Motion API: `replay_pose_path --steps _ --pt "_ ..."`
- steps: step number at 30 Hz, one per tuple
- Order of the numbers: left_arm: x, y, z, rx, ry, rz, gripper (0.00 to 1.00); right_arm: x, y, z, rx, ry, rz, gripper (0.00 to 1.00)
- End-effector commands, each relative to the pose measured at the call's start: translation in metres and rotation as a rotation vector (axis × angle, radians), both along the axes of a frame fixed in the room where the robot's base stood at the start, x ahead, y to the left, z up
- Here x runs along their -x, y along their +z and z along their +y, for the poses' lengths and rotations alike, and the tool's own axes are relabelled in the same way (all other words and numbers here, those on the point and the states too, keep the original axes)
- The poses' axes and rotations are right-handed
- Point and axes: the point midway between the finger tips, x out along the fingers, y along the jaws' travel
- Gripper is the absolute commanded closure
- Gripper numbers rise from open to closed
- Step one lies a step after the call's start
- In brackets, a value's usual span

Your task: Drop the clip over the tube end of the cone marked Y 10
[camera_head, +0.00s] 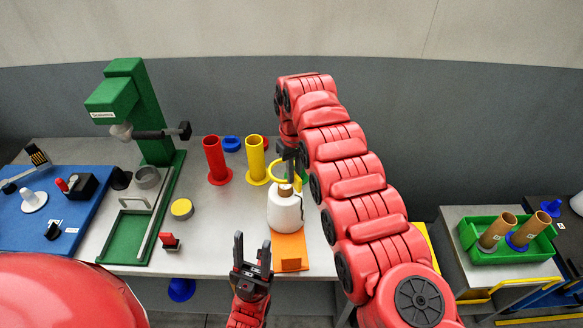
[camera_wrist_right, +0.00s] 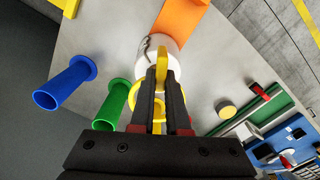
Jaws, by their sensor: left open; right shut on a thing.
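A white yarn cone (camera_head: 285,212) with a brown tube end (camera_head: 286,190) stands upright on an orange base (camera_head: 291,254) at the table's front. No Y 10 mark can be read on it. My right gripper (camera_head: 289,157) is shut on a yellow clip (camera_head: 275,170) with a ring, just above and behind the tube end. In the right wrist view the clip (camera_wrist_right: 162,65) shows between the fingers, with the white cone (camera_wrist_right: 150,48) partly hidden behind it. Whether clip and tube touch cannot be told. My left gripper (camera_head: 252,256) is open and empty at the table's front edge.
Red (camera_head: 215,160) and yellow (camera_head: 256,161) flanged tubes stand behind the cone. Blue (camera_wrist_right: 66,84) and green (camera_wrist_right: 117,100) ones show in the right wrist view. A green stand (camera_head: 146,110) and yellow-topped disc (camera_head: 182,209) are left. A green crate (camera_head: 503,259) is right.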

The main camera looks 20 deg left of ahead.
Motion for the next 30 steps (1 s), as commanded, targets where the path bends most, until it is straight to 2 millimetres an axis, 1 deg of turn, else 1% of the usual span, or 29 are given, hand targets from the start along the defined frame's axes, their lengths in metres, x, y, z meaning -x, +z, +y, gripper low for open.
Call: replay_pose_path --steps 5,8,11,17,21,24,30 --pt "0.000 -0.001 0.000 0.000 0.000 0.000 0.50 0.000 -0.001 0.000 0.000 -0.001 0.000 1.00" --pt "0.000 -0.006 0.000 0.000 0.000 0.000 0.50 0.000 -0.002 0.000 -0.001 -0.001 -0.001 1.00" --pt "0.000 -0.016 0.000 0.000 0.000 0.000 0.50 0.000 -0.005 0.000 -0.001 0.000 0.001 1.00" --pt "0.000 -0.044 0.000 0.000 0.000 0.000 0.50 0.001 -0.007 -0.002 -0.001 -0.001 -0.002 1.00" --pt "0.000 -0.054 0.000 0.000 0.000 0.000 0.50 0.001 -0.026 -0.002 0.001 0.000 0.001 1.00" --pt "0.000 -0.059 0.000 0.000 0.000 0.000 0.50 0.001 -0.032 -0.002 0.001 -0.001 0.001 1.00" --pt "0.000 -0.058 0.000 0.000 0.000 0.000 0.50 0.001 -0.032 -0.002 0.001 -0.001 0.001 1.00"
